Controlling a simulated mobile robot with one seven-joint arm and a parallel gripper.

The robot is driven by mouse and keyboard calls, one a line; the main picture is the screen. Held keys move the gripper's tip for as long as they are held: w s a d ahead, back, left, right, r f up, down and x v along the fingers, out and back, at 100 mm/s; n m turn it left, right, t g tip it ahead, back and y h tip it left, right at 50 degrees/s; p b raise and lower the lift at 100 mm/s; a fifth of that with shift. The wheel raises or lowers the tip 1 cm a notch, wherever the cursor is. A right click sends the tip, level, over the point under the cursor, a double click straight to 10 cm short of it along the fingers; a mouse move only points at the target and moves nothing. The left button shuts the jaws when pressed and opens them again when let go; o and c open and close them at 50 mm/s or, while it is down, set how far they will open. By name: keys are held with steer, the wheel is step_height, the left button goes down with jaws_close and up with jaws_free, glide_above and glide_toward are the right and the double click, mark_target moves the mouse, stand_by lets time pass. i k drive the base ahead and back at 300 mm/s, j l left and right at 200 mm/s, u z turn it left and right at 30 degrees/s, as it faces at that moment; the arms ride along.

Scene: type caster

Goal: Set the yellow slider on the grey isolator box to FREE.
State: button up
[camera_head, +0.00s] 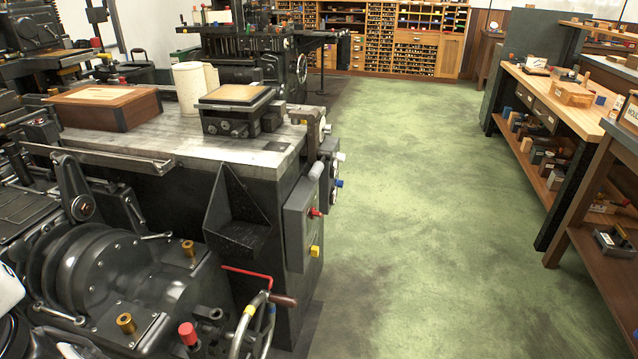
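The grey isolator box (299,226) is fixed to the end of the dark machine cabinet, facing the open aisle. The yellow slider (314,251) sticks out from the lower right side of the box. A red knob (315,213) sits above it on the same side. The FREE marking cannot be made out at this size, so the slider's setting cannot be told. My gripper is not in view, so its distance from the slider is not shown.
A red bar (246,272) and a handwheel (263,318) stand in front of and below the box. A dark angled bracket (238,222) juts out to its left. The green floor (420,200) to the right is clear. A wooden workbench (548,100) lines the far right.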

mark_target(314, 250)
steer(key=u, duration=0.6)
steer(key=i+l+u, duration=0.2)
steer(key=u, duration=0.3)
steer(key=l+u, duration=0.5)
steer(key=i+l+u, duration=0.1)
steer(key=l+u, duration=0.15)
steer(key=l, duration=0.25)
steer(key=l+u, duration=0.2)
steer(key=l, duration=0.3)
steer(key=l+u, duration=0.15)
steer(key=l, duration=0.55)
steer(key=l+u, duration=0.15)
steer(key=l, duration=0.55)
steer(key=k+l+u, duration=0.15)
steer(key=l, duration=0.55)
steer(key=k+l, duration=0.1)
steer(key=l, duration=1.25)
steer(key=k+l, duration=0.15)
steer(key=l, duration=0.55)
